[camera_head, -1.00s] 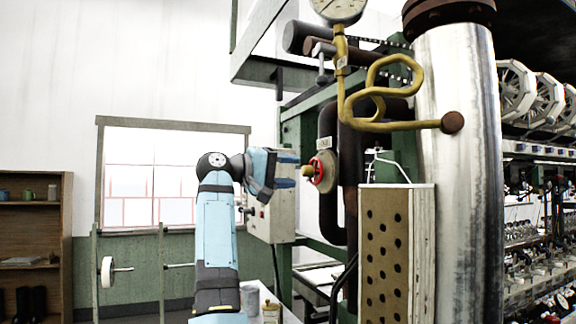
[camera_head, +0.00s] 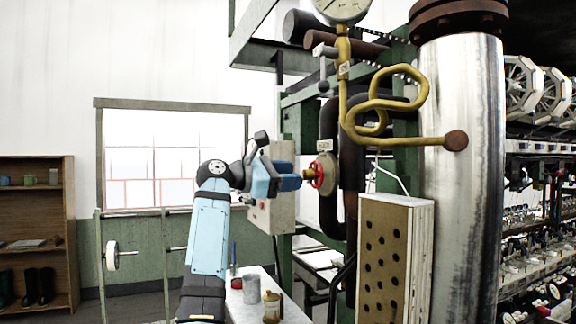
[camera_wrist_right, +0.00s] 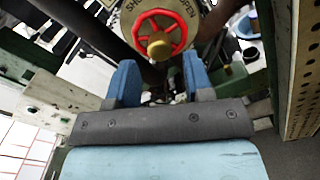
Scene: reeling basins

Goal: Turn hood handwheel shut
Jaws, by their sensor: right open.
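The hood handwheel (camera_head: 317,175) is a small red wheel with a brass hub, mounted in front of a round plate on the dark pipe. In the right wrist view the red wheel (camera_wrist_right: 160,33) shows near the top, with lettering on the plate (camera_wrist_right: 193,14) behind it. My right gripper (camera_head: 299,181) is at the left of the wheel in the head view, its blue fingers pointing at the hub. In the wrist view the right gripper (camera_wrist_right: 163,82) has its two blue fingers apart with nothing between them, and the wheel beyond. My left gripper is not in view.
A perforated panel box (camera_head: 383,250) stands right of the wheel, beside a large metal column (camera_head: 460,170). A bent yellow pipe with a gauge (camera_head: 340,8) hangs above. A grey box (camera_head: 272,205) is behind the gripper. A table (camera_head: 245,312) below holds a cup and a jar.

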